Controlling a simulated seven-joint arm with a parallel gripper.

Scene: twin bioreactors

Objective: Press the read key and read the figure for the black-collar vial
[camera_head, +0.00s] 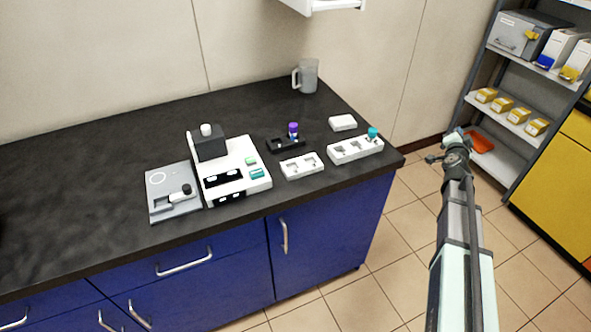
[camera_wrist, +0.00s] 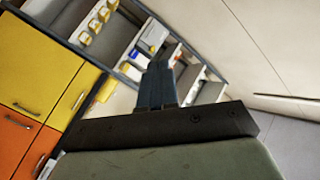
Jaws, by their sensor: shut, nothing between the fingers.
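A white reader-like instrument (camera_head: 240,181) stands on the dark counter, with black display windows (camera_head: 222,178) on its sloped front. Their figures are too small to read. A green key (camera_head: 250,160) and a teal key (camera_head: 257,174) sit at its right; their labels are not legible. A dark block (camera_head: 209,146) with a white knob-like top rises at its back. On a grey unit (camera_head: 160,182) to the left is a small white part with a black end (camera_head: 186,190); I cannot tell if it is the black-collar vial. My gripper (camera_head: 449,137), also in the wrist view (camera_wrist: 158,84), is shut and empty, beyond the counter's right end.
A black rack (camera_head: 285,146) holds a purple-capped vial (camera_head: 293,129). One white rack (camera_head: 301,166) looks empty; another (camera_head: 352,151) holds a teal-capped vial (camera_head: 373,133). A white box (camera_head: 343,122) and a jug (camera_head: 308,75) stand behind. Shelves (camera_head: 520,95) stand at right.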

